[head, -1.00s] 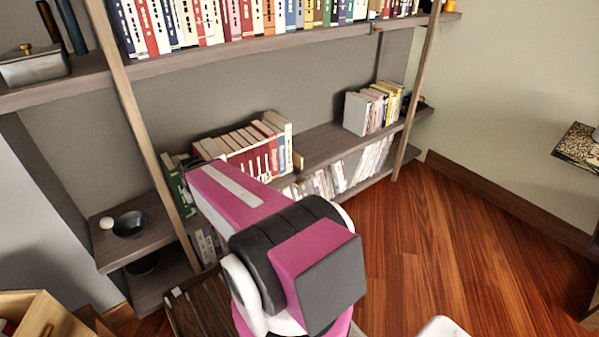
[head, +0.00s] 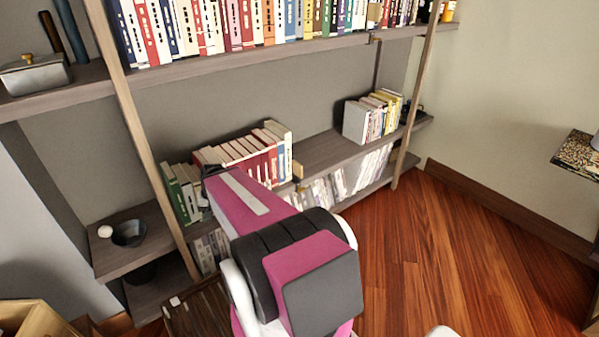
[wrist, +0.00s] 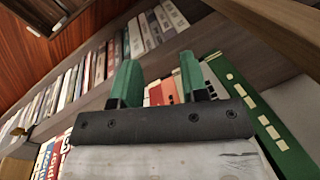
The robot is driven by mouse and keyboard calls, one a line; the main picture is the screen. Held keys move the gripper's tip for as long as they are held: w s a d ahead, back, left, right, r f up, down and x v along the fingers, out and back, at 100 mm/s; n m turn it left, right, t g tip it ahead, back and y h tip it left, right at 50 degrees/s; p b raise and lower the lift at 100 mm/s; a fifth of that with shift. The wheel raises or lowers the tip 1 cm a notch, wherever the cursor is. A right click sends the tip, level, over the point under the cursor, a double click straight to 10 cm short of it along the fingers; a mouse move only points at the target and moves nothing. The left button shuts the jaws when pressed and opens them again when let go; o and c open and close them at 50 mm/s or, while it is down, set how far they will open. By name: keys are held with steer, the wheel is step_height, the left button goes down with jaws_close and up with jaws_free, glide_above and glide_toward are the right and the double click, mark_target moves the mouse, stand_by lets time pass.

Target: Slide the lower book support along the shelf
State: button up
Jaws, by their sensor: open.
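The lower book support (head: 297,170) is a small tan block at the right end of the row of books on the lower shelf (head: 325,150) in the head view. In the wrist view, a tan block with a brass piece (wrist: 17,133) at the left edge looks like the same support. My gripper (wrist: 157,82) is open, with two green fingers apart and nothing between them. It is in front of the books, near the red and green ones, away from the support. In the head view my pink arm hides the gripper's fingers.
Red and cream books (head: 245,155) and green books (head: 182,190) stand left of the support. Bare shelf lies right of it, up to another book group (head: 372,115). More books fill the bottom shelf (head: 340,187). A wooden upright (head: 150,150) stands at the left.

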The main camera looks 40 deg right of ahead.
steer(key=w+d+f+m+t+y, duration=0.1)
steer(key=d+f+m+t+y, duration=0.2)
steer(key=d+m, duration=0.5)
steer(key=m+t+h, duration=0.6)
steer(key=m+t, duration=0.9)
steer(key=m, duration=0.9)
glide_toward(302, 171)
steer(key=w, duration=1.1)
steer(key=shift+w+d+r, duration=0.1)
steer(key=shift+w, duration=0.3)
jaws_close()
